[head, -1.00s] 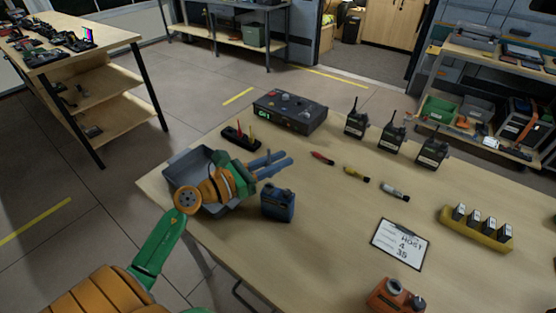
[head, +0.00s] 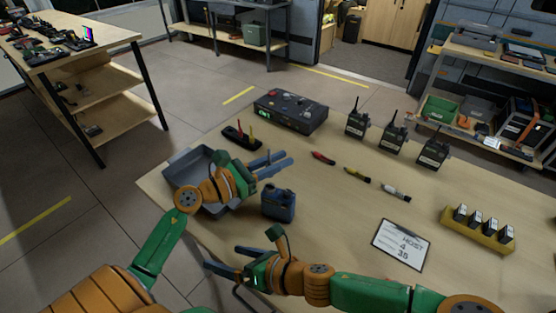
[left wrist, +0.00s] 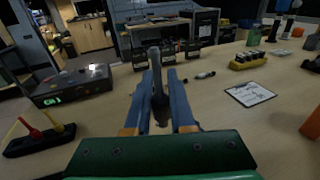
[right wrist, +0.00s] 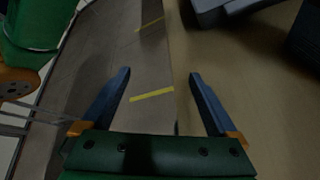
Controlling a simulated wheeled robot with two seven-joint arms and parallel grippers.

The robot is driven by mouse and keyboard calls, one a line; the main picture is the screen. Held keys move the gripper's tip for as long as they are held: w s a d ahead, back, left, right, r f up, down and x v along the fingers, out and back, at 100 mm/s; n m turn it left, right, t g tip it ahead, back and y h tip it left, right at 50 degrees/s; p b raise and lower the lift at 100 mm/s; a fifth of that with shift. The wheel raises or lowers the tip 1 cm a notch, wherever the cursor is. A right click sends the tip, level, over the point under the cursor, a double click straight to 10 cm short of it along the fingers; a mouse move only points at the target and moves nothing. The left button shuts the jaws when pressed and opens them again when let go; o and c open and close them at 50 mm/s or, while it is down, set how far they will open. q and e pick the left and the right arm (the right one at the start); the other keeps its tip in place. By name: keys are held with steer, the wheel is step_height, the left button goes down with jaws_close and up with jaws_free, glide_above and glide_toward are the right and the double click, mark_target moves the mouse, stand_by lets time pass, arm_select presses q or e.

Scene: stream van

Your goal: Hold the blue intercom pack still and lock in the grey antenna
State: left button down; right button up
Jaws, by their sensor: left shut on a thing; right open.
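The blue intercom pack (head: 279,204) stands upright on the table's near left part. My left gripper (head: 284,160) is above and behind it, beside the grey bin. In the left wrist view it is shut on the grey antenna (left wrist: 156,72), a rod with a darker, wider lower part; the antenna is apart from the pack. In the head view the fingers mostly hide the antenna. My right gripper (head: 222,258) is open and empty at the table's near edge, in front of and left of the pack. Its open fingers (right wrist: 160,75) show in the right wrist view.
The grey bin (head: 176,172) is under my left wrist.

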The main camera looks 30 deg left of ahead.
mark_target(283, 212)
steer(key=w+d+t, duration=0.1)
steer(key=w, duration=0.2)
steer(key=w+d+t+h, duration=0.1)
steer(key=w+d+t, duration=0.1)
steer(key=w+d+t+h, duration=0.1)
steer(key=w+d+t, duration=0.1)
steer(key=w, duration=0.1)
steer(key=shift+w+r, duration=0.1)
steer(key=shift+w, duration=0.2)
steer(key=w+d+r+t, duration=0.1)
steer(key=w, duration=0.1)
steer(key=w+d+r+m+t, duration=0.1)
steer(key=w+d+t, duration=0.1)
steer(key=shift+d+r, duration=0.2)
steer(key=shift+d, duration=0.1)
steer(key=x, duration=0.9)
steer(key=shift+w+a+r, duration=0.1)
steer(key=shift+w, duration=0.05)
steer(key=shift+w+f, duration=0.25)
steer(key=shift+f, duration=0.1)
jaws_close()
